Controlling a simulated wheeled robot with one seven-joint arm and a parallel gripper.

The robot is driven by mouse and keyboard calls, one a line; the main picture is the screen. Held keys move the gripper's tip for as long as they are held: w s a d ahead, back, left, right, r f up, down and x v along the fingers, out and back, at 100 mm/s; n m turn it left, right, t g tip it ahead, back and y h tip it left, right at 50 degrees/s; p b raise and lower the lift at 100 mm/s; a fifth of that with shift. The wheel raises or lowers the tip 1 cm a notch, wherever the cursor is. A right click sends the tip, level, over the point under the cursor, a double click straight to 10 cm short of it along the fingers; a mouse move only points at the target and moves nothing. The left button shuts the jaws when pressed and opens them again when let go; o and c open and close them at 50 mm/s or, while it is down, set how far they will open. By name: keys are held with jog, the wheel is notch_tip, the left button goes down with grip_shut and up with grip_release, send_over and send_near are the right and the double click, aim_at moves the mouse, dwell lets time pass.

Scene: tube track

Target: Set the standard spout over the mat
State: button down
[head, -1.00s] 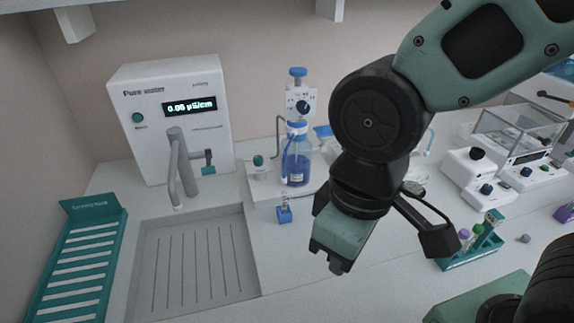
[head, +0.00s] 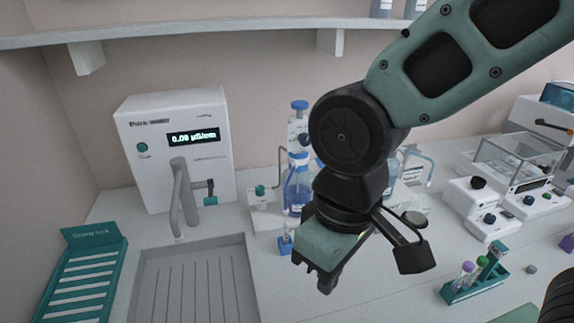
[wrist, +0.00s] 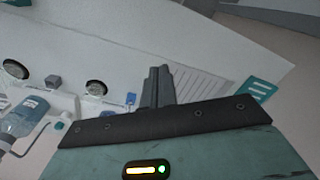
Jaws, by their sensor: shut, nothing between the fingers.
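My gripper (head: 327,286) is shut and empty, pointing down above the white bench, right of a small blue block (head: 287,243). The wrist view shows its closed fingers (wrist: 157,86). A blue-liquid bottle (head: 298,190) with a blue-topped dispenser (head: 299,106) stands behind my gripper, partly hidden by my arm. A second bottle (head: 391,177) with a pale bent tube (head: 424,158) stands to the right, also partly hidden. I cannot tell which tube is the standard spout. I cannot make out the mat for certain.
A white water unit (head: 176,145) with a grey tap stands behind a sink (head: 195,285) at left. A teal rack (head: 84,285) lies beside the sink. A tube rack (head: 475,277) and instruments (head: 490,208) stand at right. Bench in front of my gripper is clear.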

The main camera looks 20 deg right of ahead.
jog(key=w+a+r+m+h+p, duration=0.1)
jog(key=w+r+m+p, duration=0.1)
jog(key=w, duration=0.7)
jog(key=w+a+r+m+t+h+p, duration=0.1)
jog(key=w+r+m, duration=0.4)
jog(key=w, duration=0.5)
jog(key=w+a+r+m+t+h+p, duration=0.1)
jog(key=w+r+m+p, duration=0.3)
jog(key=w, duration=0.6)
jog(key=shift+a+r+m+h, duration=0.25)
jog(key=shift+m+h, duration=0.55)
jog(key=shift+m, duration=0.2)
jog(key=s+p+x, duration=0.2)
jog(key=p+x, duration=0.4)
jog(key=x, duration=0.7)
jog(key=shift+w+d+f, duration=0.15)
jog(key=shift+d+f, duration=0.2)
jog(key=shift+d, duration=0.15)
